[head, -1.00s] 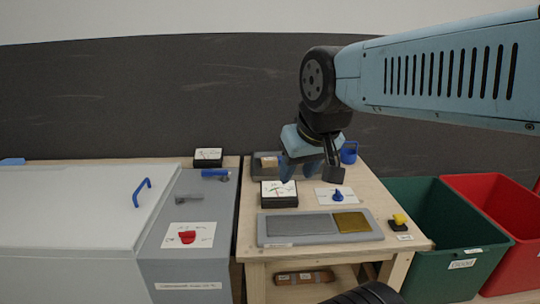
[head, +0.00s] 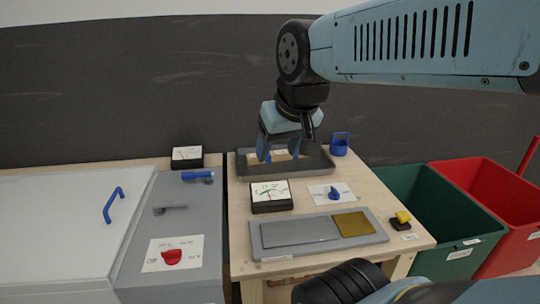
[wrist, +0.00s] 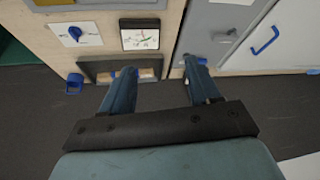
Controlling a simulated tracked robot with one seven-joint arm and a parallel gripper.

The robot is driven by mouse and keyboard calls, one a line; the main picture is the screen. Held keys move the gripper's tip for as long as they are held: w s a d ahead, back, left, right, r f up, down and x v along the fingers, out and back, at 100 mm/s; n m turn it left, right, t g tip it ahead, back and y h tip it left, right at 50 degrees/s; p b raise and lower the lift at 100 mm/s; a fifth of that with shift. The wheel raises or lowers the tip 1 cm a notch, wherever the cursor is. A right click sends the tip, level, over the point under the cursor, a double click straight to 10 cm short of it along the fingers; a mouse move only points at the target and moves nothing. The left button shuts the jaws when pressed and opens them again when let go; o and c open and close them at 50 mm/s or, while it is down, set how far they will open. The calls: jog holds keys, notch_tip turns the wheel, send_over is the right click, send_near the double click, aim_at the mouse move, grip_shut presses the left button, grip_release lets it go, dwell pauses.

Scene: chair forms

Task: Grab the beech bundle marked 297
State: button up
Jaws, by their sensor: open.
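A pale wooden piece (head: 281,156), perhaps a beech bundle, lies in the dark grey tray (head: 325,165) at the back of the wooden bench. A number on it cannot be read. The wooden piece also shows in the wrist view (wrist: 147,74), inside the tray (wrist: 95,67) and partly hidden by a finger. My gripper (head: 279,152) is open with its fingers pointing down over the tray. In the wrist view my gripper (wrist: 161,68) has nothing between its fingers. I cannot tell whether the fingers touch the wooden piece.
A dial gauge (head: 271,197) and a blue knob (head: 334,193) stand in front of the tray, a blue mug (head: 340,144) to its right. A grey panel (head: 375,238) lies at the bench front. Green (head: 425,225) and red (head: 490,190) bins stand right, a grey cabinet (head: 135,280) left.

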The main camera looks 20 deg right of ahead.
jog(key=shift+o, duration=1.4)
jog(key=w+d+r+m, duration=0.1)
jog(key=w+d+m, duration=0.1)
jog(key=w, duration=0.4)
jog(key=w+d+r+m+g, duration=0.1)
jog(key=w+d+r+m, duration=0.1)
jog(key=w, duration=0.5)
jog(key=shift+w+r+m+g, duration=0.15)
jog(key=shift+m+g, duration=0.15)
jog(key=shift+m, duration=0.5)
jog(key=m+g, duration=0.4)
jog(key=m, duration=1)
send_over(281, 152)
notch_tip(281, 152, down, 19)
notch_tip(281, 152, down, 13)
jog(key=shift+w+r, duration=0.1)
jog(key=shift+w, duration=0.05)
